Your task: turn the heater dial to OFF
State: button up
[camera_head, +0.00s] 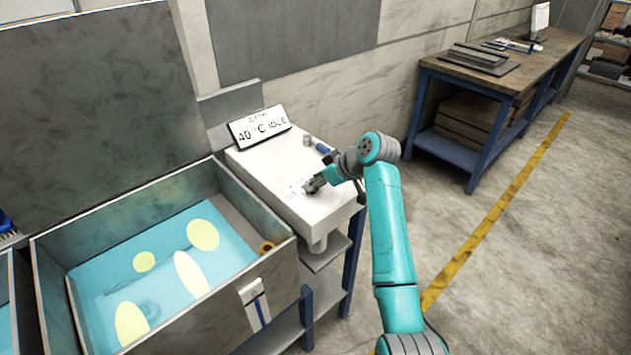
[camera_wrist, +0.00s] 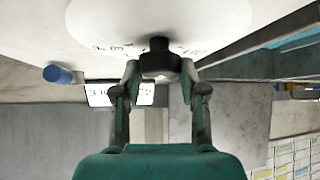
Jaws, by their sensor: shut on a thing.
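The heater dial (camera_wrist: 159,60) is a dark round knob on a pale disc with small printed marks (camera_wrist: 105,48), which are too blurred to read. My gripper (camera_wrist: 160,72) is shut on the dial, one finger on each side of it. In the head view my gripper (camera_head: 315,184) reaches in from the right over the white heater housing (camera_head: 262,172) and hides most of the dial. The display (camera_head: 259,127) on the housing reads "BATH 40 °C IDLE". I cannot tell which mark the dial points to.
An open bath tank (camera_head: 275,284) with blue liquid and pale yellow discs stands left of the housing. A small blue-ended part (camera_head: 323,147) and a grey knob (camera_head: 307,140) sit at the housing's back. A workbench (camera_head: 520,68) stands at the back right, with clear floor before it.

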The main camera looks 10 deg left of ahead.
jog(key=n+g, duration=0.1)
jog(key=n, duration=0.1)
jog(key=n+g, duration=0.3)
jog(key=n, duration=0.1)
jog(key=shift+w+g+y, duration=0.25)
jog(key=shift+g+y, duration=0.05)
jog(key=shift+y, duration=0.1)
dwell(0.3)
jog(key=o, duration=1.1)
jog(key=shift+o, duration=0.2)
jog(key=shift+d, duration=0.1)
jog(key=v, duration=1.2)
jog(key=shift+w, duration=0.15)
